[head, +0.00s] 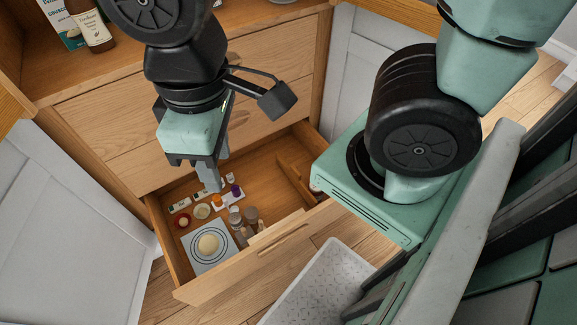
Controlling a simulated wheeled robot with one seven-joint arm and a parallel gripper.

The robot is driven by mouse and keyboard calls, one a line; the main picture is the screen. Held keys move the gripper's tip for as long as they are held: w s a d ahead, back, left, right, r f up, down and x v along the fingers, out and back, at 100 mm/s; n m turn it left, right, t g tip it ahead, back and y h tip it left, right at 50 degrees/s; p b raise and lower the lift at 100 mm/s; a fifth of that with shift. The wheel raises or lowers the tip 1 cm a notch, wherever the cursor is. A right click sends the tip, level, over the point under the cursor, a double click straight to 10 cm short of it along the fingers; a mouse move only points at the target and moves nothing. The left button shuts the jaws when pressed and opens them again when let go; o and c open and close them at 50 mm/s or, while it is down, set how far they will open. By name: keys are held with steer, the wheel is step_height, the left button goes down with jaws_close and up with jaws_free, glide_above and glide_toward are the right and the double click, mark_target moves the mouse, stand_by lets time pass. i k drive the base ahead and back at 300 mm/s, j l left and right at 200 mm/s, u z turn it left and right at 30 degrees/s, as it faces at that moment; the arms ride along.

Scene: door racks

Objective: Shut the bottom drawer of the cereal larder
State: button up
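The bottom drawer (215,279) of the wooden larder (140,165) stands pulled far out, with a wooden bar handle (283,238) on its front. Inside it are a white square board (195,259) with a round pale item, several small jars and bottles (236,217), and a wooden divider (295,182) on the right. My gripper (208,186) points down over the drawer's inside, behind the front panel in this view. Its grey fingers show together as one narrow tip, with nothing seen between them. Whether the tip touches the small things below cannot be told.
The drawers above (270,95) are closed. White larder doors stand open at left (50,225) and right (360,75). A bottle (90,28) and a box stand on the shelf above. A pale textured panel (318,285) lies low in front of the drawer, over wooden floor (165,304).

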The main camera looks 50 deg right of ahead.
mark_target(290, 220)
steer(key=k+l, duration=0.2)
steer(key=k, duration=0.15)
steer(key=k+l, duration=0.15)
steer(key=k, duration=0.15)
steer(key=k+l+z, duration=0.15)
steer(key=z, duration=0.35)
steer(key=k+l+z, duration=0.1)
steer(key=l+z, duration=0.15)
steer(key=z, duration=0.25)
